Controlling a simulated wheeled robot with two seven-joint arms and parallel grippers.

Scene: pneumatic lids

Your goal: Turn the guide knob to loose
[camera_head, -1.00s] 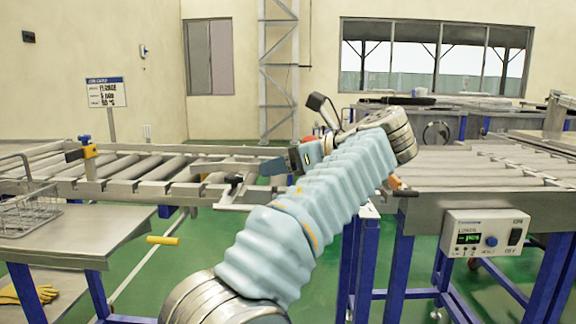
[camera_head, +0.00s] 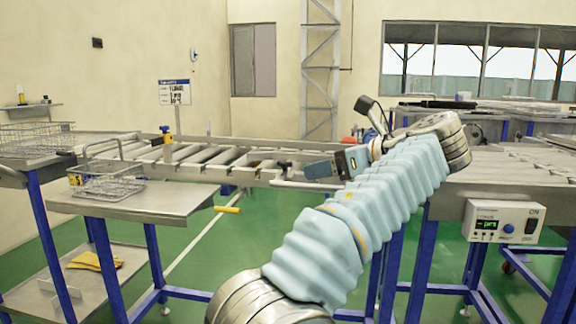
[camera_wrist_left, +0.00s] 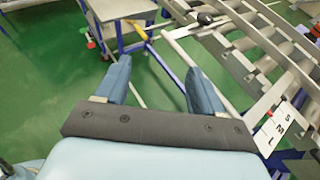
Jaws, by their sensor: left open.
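A black round knob (camera_wrist_left: 205,18) shows in the left wrist view, on a metal bar at the conveyor's near side; its loose or tight setting cannot be read. In the head view a small dark knob (camera_head: 284,165) shows at the conveyor rail, just left of my gripper, and looks like the same one. My left gripper (camera_head: 322,168) is open and empty in front of the conveyor. Its two blue fingers (camera_wrist_left: 158,68) stand apart in the left wrist view, with the knob beyond them and not touched. My right gripper is not in view.
A roller conveyor (camera_head: 215,160) crosses behind, with a blue-topped yellow clamp (camera_head: 166,140). A steel table (camera_head: 160,200) holds a wire basket (camera_head: 105,182). A yellow handle (camera_head: 227,209) sticks out below. A control box (camera_head: 503,222) is right. An S-M-L scale (camera_wrist_left: 280,130) shows in the wrist view.

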